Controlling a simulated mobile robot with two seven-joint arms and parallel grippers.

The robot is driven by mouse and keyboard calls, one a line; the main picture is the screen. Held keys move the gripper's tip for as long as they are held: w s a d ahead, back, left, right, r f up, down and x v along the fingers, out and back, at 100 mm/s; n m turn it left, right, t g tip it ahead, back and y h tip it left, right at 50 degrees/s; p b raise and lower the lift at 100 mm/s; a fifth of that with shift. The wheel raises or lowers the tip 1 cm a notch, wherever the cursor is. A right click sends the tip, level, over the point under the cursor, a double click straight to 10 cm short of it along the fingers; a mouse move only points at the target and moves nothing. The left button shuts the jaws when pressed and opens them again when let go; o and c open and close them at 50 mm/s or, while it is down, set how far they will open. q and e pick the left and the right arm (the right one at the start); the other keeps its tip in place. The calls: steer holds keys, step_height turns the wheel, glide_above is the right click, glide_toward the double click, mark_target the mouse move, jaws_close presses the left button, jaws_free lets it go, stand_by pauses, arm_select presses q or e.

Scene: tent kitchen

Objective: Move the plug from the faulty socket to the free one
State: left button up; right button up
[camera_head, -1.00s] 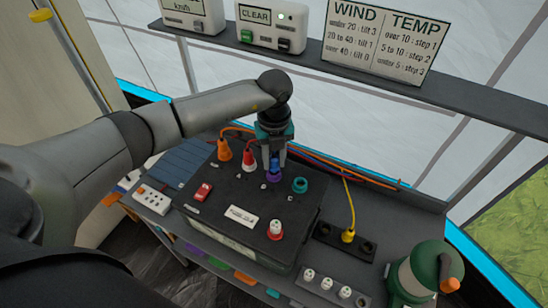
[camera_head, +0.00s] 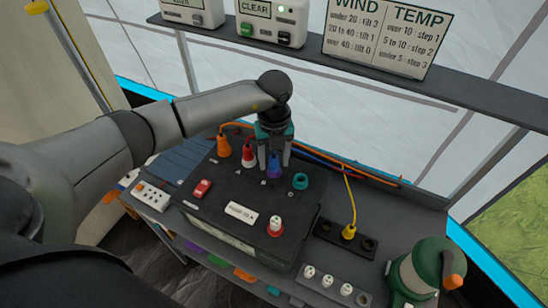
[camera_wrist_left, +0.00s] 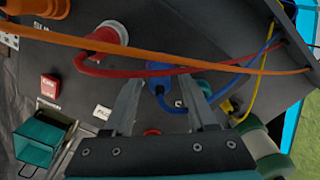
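A black power box (camera_head: 240,200) stands on the bench in the head view. A blue plug (camera_head: 274,166) sits upright in a purple-ringed socket on its top; the plug also shows in the left wrist view (camera_wrist_left: 160,72), with a blue cable. A teal-ringed socket (camera_head: 300,181) to its right holds no plug. A red-and-white plug (camera_head: 249,157) and an orange plug (camera_head: 224,148) are to its left. My left gripper (camera_head: 274,172) points down with its fingers apart on either side of the blue plug, with gaps visible in the wrist view. My right gripper is not in view.
A red switch (camera_head: 202,189) and a red-ringed fitting with a white top (camera_head: 275,227) are on the box. A yellow plug (camera_head: 348,232) sits in a black strip to the right. A green-and-white container (camera_head: 428,270) stands front right. Orange and red cables cross the wrist view.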

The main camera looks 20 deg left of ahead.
arm_select(q)
steer(key=shift+o, duration=0.6)
step_height(320, 180, up, 15)
steer(key=shift+r+p, duration=0.15)
steer(key=shift+p, duration=0.2)
